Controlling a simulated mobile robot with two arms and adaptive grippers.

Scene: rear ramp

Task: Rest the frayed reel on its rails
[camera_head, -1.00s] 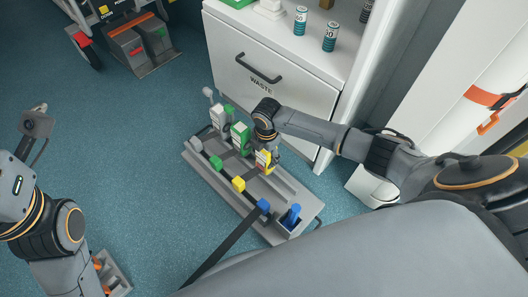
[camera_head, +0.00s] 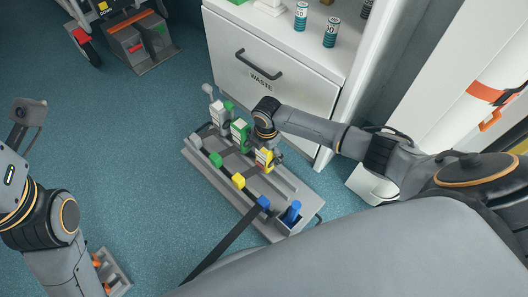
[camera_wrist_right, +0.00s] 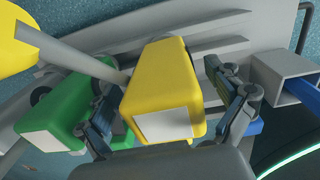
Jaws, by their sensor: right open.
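I cannot tell which reel is the frayed one. A long grey rack (camera_head: 290,182) with ridged rails lies on the floor before the waste drawer. White (camera_head: 217,112), green (camera_head: 240,132) and yellow (camera_head: 264,160) labelled blocks stand along its far side. My right gripper (camera_head: 264,152) is down at the yellow block. In the right wrist view the yellow block (camera_wrist_right: 165,82) sits between its open fingers (camera_wrist_right: 170,105), and the green block (camera_wrist_right: 62,115) is just left. Whether the fingers touch the yellow block is unclear. My left arm is at the left; its gripper is not visible.
The white waste drawer (camera_head: 262,75) rises close behind. Open floor (camera_head: 150,130) lies left.

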